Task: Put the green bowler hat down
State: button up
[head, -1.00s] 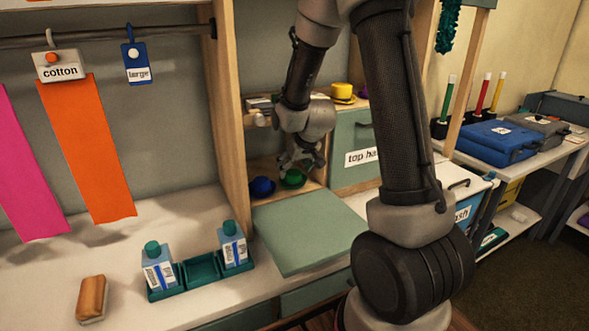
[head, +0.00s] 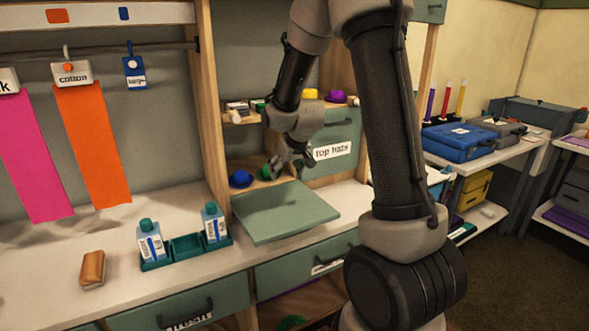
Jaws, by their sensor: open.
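The green bowler hat (head: 264,172) sits in the lower open cubby, just right of a blue bowler hat (head: 240,178). Only part of it shows; my gripper covers its right side. My gripper (head: 284,172) is at the cubby front, beside and partly in front of the green hat, with its fingers open. I cannot tell whether a finger still touches the hat.
A green flap (head: 285,212) juts out below the cubby. A "top hats" drawer (head: 333,150) is at its right. Yellow (head: 308,94) and purple (head: 335,97) hats stand above. A bottle rack (head: 187,247) and a brush (head: 93,268) lie on the counter.

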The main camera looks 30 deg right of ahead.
jog(key=s+a+r+g, duration=0.1)
jog(key=s+r, duration=1.2)
jog(key=s, duration=0.4)
jog(key=s+r+g, duration=0.1)
jog(key=s+r, duration=0.1)
jog(key=s, duration=1.4)
jog(key=shift+s+a+r, duration=0.15)
jog(key=shift+s+a, duration=0.05)
jog(key=shift+s, duration=0.2)
